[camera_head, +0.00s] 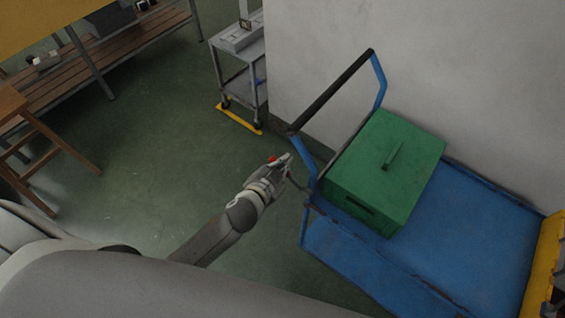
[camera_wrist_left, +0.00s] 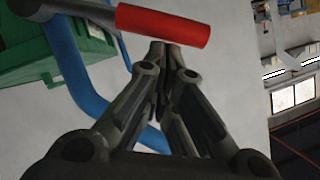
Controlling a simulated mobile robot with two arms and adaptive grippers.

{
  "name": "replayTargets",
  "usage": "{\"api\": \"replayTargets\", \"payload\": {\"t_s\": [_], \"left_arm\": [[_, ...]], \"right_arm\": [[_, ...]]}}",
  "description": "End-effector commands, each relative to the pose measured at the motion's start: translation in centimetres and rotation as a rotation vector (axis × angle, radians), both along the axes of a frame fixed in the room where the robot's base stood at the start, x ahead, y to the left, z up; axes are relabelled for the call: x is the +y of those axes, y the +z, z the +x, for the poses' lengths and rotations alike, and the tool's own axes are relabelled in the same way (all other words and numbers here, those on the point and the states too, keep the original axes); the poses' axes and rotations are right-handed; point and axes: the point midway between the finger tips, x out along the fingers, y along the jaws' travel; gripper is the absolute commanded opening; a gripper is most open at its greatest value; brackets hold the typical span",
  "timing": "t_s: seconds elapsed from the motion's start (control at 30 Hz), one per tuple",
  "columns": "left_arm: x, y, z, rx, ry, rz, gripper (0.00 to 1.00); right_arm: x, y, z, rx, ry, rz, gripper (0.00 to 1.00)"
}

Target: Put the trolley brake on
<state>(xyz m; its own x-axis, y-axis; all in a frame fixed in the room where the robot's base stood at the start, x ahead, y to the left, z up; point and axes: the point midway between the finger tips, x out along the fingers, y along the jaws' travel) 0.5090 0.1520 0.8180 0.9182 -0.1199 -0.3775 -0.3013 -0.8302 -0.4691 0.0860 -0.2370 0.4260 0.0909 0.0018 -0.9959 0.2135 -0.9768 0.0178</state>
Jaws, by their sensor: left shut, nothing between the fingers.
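The blue trolley (camera_head: 468,232) stands against the wall at the right in the head view, with a black push bar on its blue handle frame (camera_head: 379,80). The brake lever has a red grip (camera_head: 272,159); in the left wrist view the red grip (camera_wrist_left: 165,24) lies across the top, just beyond my fingertips. My left gripper (camera_head: 287,160) is at the lever beside the handle frame. Its fingers (camera_wrist_left: 166,48) are shut with nothing between them, close to the grip; I cannot tell whether they touch it. My right gripper is not in view.
A green box (camera_head: 412,150) sits on the trolley deck. A grey cart (camera_head: 243,85) stands by the wall, with a yellow strip (camera_head: 238,119) on the floor. A wooden stool (camera_head: 20,118) and slatted bench are at left. Green floor between is clear.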

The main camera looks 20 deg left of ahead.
Motion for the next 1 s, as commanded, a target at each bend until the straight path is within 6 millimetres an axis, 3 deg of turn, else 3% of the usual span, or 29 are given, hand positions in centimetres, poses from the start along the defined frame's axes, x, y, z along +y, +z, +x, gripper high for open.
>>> {"api": "replayTargets", "payload": {"t_s": [0.6, 0.83, 1.0], "left_arm": [[1.5, -1.2, 0.5, 0.053, 0.002, -0.138, 0.00], [2.9, -3.3, 1.0, 0.117, 0.001, -0.311, 0.00], [3.8, -5.4, 1.4, 0.171, 0.000, -0.462, 0.00]], "right_arm": [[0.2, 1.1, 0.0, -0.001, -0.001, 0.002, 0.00], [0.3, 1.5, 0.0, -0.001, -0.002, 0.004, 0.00], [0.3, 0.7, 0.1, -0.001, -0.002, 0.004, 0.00]]}}
